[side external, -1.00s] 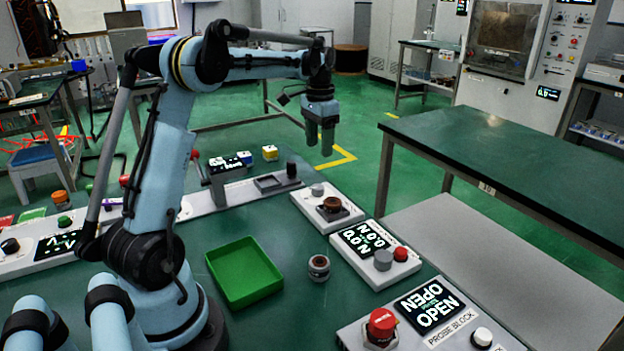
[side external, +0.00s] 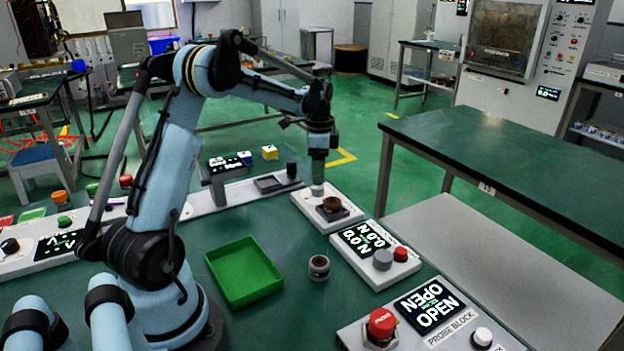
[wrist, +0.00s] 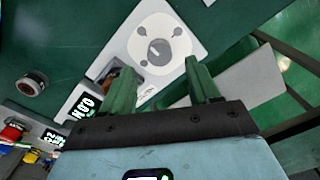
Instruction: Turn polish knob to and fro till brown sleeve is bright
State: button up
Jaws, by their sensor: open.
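The grey polish knob (side external: 317,190) stands on a white block behind the brown sleeve (side external: 332,204), which sits on a dark square base. In the wrist view the knob (wrist: 159,52) shows a pointer mark on a round pale dial. My gripper (side external: 318,180) is directly above the knob, pointing down. In the wrist view my gripper (wrist: 161,68) is open, with its green fingers on either side of the knob's line and nothing between them. Whether the fingertips touch the knob is unclear. The sleeve (wrist: 112,72) is partly hidden behind the left finger there.
A display block (side external: 366,240) with grey and red buttons lies just in front. A small grey cylinder with a brown top (side external: 319,267) and a green tray (side external: 243,272) stand on the bench. A probe block (side external: 440,315) is at front right.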

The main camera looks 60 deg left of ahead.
aim_at(319, 187)
jog(key=shift+f, duration=2.2)
jog(key=c, duration=1)
jog(key=shift+c, duration=0.2)
jog(key=shift+n, duration=0.4)
jog(key=n, duration=0.5)
jog(key=shift+n, duration=0.4)
jog(key=n, duration=0.6)
jog(key=shift+a, duration=0.1)
